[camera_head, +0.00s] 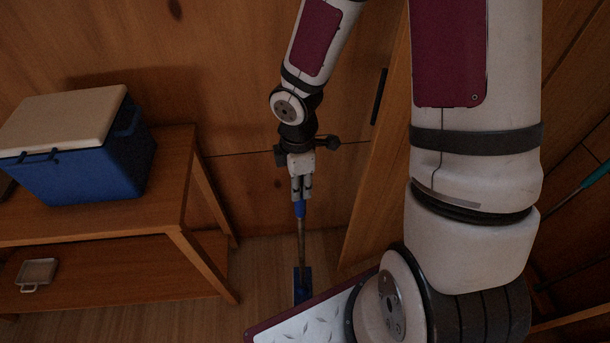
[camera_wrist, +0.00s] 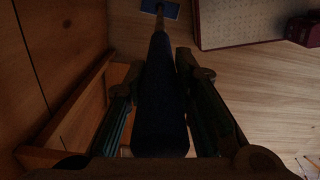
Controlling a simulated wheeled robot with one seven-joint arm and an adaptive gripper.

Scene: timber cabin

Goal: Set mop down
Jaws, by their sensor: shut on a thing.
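The mop (camera_head: 301,238) hangs nearly upright below my gripper (camera_head: 301,190) in the head view. It has a blue grip at the top, a thin metal-coloured shaft and a blue head (camera_head: 302,284) low near the floor. Part of the head is hidden behind my base, and I cannot tell whether it touches the floor. My gripper is shut on the mop's blue grip. In the wrist view the dark grip (camera_wrist: 160,105) lies between my two fingers (camera_wrist: 162,125), with the blue head (camera_wrist: 162,8) far off at the top edge.
A wooden table (camera_head: 177,185) at the left carries a blue cooler (camera_head: 75,172) with a pale lid. A small tray (camera_head: 38,272) sits on its lower shelf. A wooden wall is behind the gripper. A wooden panel (camera_head: 378,170) stands to the right. Bare floor (camera_head: 262,260) shows beside the mop.

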